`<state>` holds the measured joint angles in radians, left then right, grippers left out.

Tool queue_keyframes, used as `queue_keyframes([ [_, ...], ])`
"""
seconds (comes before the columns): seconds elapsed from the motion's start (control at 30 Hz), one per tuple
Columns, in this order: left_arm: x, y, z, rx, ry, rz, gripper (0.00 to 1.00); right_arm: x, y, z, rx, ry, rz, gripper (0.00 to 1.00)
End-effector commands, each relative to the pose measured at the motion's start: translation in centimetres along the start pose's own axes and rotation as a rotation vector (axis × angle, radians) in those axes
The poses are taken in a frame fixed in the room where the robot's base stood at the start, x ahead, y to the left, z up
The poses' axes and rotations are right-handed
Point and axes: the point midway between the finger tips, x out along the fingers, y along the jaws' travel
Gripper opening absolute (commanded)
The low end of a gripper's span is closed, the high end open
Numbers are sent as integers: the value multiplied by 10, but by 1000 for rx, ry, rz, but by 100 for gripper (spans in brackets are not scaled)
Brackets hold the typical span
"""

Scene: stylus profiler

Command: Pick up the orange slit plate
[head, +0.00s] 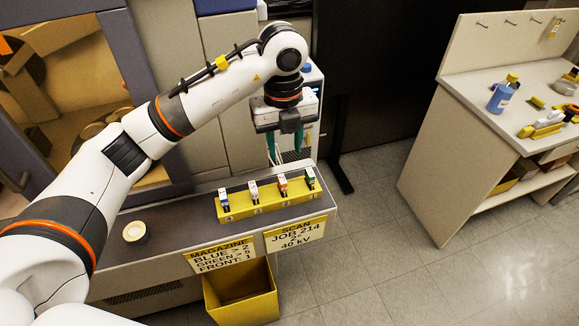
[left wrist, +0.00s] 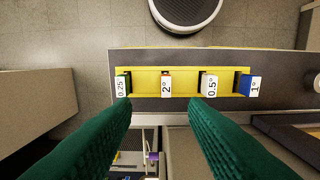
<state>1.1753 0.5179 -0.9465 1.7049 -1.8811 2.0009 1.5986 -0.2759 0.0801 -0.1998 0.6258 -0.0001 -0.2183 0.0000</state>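The orange slit plate (head: 282,184) stands in a yellow magazine (head: 265,205) on the grey bench ledge, third from the left in the head view. In the left wrist view, the orange plate (left wrist: 167,84) carries a white "2°" label. Its neighbours are a white plate (head: 253,189) and a green plate (head: 310,177); a blue plate (head: 224,200) stands at the left end. My left gripper (head: 285,152) is open and empty, above and behind the magazine. In the left wrist view, its green fingers (left wrist: 160,103) are spread, with the orange plate ahead of the gap. My right gripper is not seen.
A round tape-like item (head: 135,231) lies on the ledge at left. A yellow bin (head: 240,292) stands below the ledge. Signs (head: 295,234) hang on its front. A side bench with a blue bottle (head: 501,97) is at right, beyond open floor.

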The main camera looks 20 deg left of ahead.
Motion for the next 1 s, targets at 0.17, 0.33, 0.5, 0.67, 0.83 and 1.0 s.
queue_keyframes([
  [0.17,24,-3,-1,-10,2,-16,40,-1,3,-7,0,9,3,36],
  [0.33,51,-3,-1,-7,2,-13,40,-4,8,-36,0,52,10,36],
  [0.5,65,-3,-2,-6,4,-12,40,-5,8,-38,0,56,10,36],
  [0.67,79,-4,-4,-8,2,-14,40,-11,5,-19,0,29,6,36],
  [0.83,106,-4,-8,-5,1,-13,40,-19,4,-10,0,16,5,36],
  [1.0,118,-4,-8,-5,4,-10,40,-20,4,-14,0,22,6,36],
])
